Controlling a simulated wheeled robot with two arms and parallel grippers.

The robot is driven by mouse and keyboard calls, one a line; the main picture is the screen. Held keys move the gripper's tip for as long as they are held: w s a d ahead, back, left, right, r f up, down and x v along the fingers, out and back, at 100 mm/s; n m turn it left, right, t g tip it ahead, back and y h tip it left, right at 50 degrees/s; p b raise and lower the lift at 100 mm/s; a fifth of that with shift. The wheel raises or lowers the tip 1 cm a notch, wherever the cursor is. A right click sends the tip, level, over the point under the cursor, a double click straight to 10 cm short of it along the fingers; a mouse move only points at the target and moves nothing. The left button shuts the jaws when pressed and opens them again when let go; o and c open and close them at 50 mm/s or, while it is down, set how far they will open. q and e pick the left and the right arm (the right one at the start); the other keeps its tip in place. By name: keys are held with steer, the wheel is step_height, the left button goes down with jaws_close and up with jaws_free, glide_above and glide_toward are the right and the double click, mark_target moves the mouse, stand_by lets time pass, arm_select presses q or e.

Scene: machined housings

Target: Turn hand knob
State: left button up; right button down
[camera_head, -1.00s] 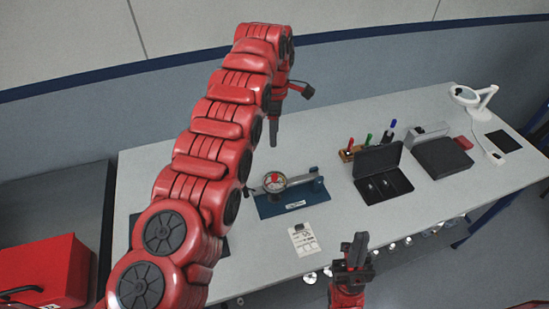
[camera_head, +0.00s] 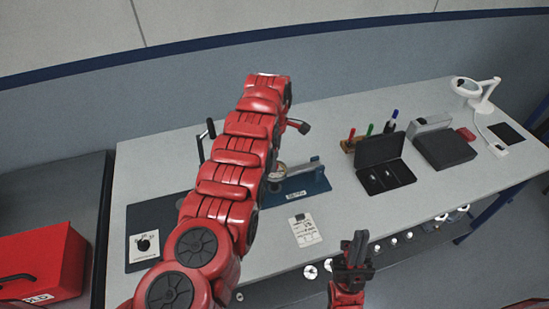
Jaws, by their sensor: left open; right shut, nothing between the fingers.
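A black round hand knob (camera_head: 145,241) sits on a white plate (camera_head: 147,224) on a dark mat at the left end of the table. My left arm rises across the middle of the view and hides part of the table. The black fingers of my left gripper (camera_head: 206,142) show past the left side of that arm, apart and empty, above the table and up and to the right of the knob. The rest of that gripper is hidden by the arm. My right gripper (camera_head: 356,250) is shut and empty at the table's front edge, far right of the knob.
A gauge on a blue base (camera_head: 312,186) is partly hidden by my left arm. A white card (camera_head: 304,230), an open black case (camera_head: 386,178), pens in a wooden holder (camera_head: 351,144) and a magnifier lamp (camera_head: 480,94) lie further right. A red box (camera_head: 40,262) stands left of the table.

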arm_select(q)
steer(key=shift+f, duration=0.45)
steer(key=shift+s+f, duration=0.15)
jaws_close()
